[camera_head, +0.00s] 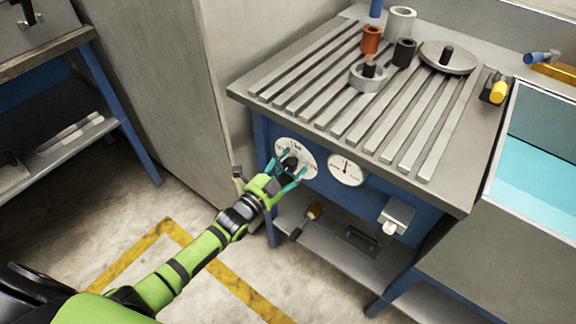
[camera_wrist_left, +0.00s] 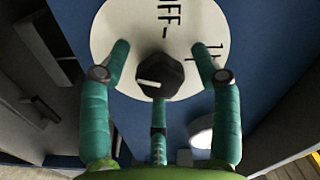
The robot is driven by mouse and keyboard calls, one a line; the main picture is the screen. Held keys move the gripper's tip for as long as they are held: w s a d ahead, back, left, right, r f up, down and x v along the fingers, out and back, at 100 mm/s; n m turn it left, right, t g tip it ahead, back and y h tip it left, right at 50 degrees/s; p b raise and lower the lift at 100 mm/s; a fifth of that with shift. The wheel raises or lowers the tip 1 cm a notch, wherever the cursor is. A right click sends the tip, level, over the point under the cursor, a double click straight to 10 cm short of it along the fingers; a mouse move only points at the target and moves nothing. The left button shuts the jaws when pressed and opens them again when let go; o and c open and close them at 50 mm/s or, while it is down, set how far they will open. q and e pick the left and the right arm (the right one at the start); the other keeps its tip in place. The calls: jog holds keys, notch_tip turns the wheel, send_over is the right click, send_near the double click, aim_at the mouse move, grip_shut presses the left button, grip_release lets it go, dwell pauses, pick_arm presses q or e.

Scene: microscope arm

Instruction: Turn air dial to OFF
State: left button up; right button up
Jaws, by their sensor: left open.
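The air dial is a black faceted knob (camera_head: 289,162) on a round white plate (camera_head: 306,156) on the blue front of the bench. In the left wrist view the knob (camera_wrist_left: 160,76) has a short white mark on its left side, and the plate (camera_wrist_left: 130,20) carries "OFF" at the top, turned sideways. My left gripper (camera_head: 292,168) is at the dial, its green fingers open. In the left wrist view its fingers (camera_wrist_left: 161,52) stand on either side of the knob, with visible gaps; a third finger is below it. My right gripper is not in view.
A white gauge with a red needle (camera_head: 346,169) sits right of the dial. A grey box with a white knob (camera_head: 396,215) is farther right. The slatted bench top (camera_head: 440,196) overhangs the panel. A grey cabinet (camera_head: 165,90) stands close on the left.

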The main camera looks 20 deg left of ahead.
pick_arm(q)
jog(key=c, duration=1.2)
jog(key=shift+o, duration=0.2)
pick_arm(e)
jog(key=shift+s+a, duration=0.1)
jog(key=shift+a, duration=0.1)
pick_arm(q)
jog(key=shift+n, duration=0.3)
jog(key=n, duration=0.2)
jog(key=shift+n, duration=0.3)
jog(key=n+p, duration=0.1)
jog(key=n, duration=0.2)
jog(key=shift+n, duration=0.3)
jog(key=n, duration=0.9)
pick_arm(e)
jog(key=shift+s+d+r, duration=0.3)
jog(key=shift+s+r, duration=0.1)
